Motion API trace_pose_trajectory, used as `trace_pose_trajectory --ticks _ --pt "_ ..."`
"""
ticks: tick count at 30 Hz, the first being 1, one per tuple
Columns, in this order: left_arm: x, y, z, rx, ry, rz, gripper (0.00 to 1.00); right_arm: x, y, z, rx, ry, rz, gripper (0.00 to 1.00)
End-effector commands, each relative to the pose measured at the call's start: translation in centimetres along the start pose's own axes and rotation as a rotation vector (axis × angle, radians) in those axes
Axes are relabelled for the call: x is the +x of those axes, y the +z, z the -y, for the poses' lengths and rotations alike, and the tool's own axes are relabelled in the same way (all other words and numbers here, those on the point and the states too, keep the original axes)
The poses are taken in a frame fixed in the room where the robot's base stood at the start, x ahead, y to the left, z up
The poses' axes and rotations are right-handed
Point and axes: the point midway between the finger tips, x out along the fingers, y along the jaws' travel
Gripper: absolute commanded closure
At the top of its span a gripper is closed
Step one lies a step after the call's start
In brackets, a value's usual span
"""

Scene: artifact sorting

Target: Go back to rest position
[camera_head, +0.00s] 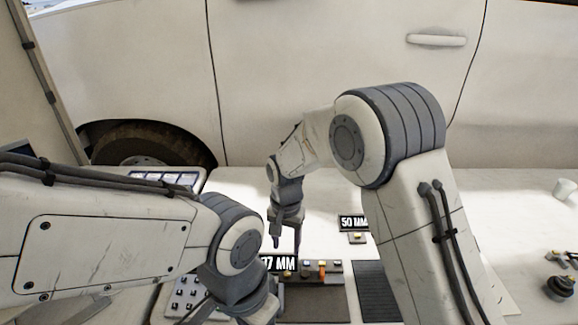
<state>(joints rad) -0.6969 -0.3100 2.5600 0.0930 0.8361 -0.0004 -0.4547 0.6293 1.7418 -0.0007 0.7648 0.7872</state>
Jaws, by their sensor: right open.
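My right arm comes in from the right, bends at a large elbow and reaches to the middle. Its gripper (286,242) points down, open, with nothing seen between the fingers. It is just behind a black sign reading "7 MM" (281,264), whose left part is hidden. My left arm comes in from the left, and its wrist bends down at the bottom edge. The left gripper's fingers are cut off or hidden there, so their state does not show.
A dark tray with small coloured parts (323,270) lies at front centre, beside a grey ribbed mat (372,285). A "50 MM" sign (353,222) stands behind. A white cup (564,188) and a dark knobbed object (559,288) are at right. A car (300,70) fills the background.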

Motion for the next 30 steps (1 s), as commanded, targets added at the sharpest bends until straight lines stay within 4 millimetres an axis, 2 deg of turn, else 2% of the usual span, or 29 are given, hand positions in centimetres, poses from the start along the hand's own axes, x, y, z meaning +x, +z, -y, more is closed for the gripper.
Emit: trace_pose_trajectory --ticks 4,8,13,15,19,24,30 --pt "0.0 0.0 0.0 0.0 0.0 0.0 0.5 -1.9 1.6 -0.4 -0.066 -0.009 -0.002 0.45" --pt "0.0 0.0 0.0 0.0 0.0 0.0 0.5 -5.5 5.9 -1.8 -0.232 -0.026 -0.004 0.45" --pt "0.0 0.0 0.0 0.0 0.0 0.0 0.5 -9.6 13.2 -5.9 -0.521 -0.051 -0.004 0.45" --pt "0.0 0.0 0.0 0.0 0.0 0.0 0.5 -10.6 15.9 -7.9 -0.635 -0.062 -0.006 0.45" --pt "0.0 0.0 0.0 0.0 0.0 0.0 0.5 -11.2 19.9 -11.3 -0.811 -0.078 -0.007 0.45" --pt "0.0 0.0 0.0 0.0 0.0 0.0 0.5 -11.1 22.6 -13.9 -0.942 -0.089 -0.009 0.45" --pt "0.0 0.0 0.0 0.0 0.0 0.0 0.5 -11.0 23.2 -14.5 -0.973 -0.091 -0.008 0.45"
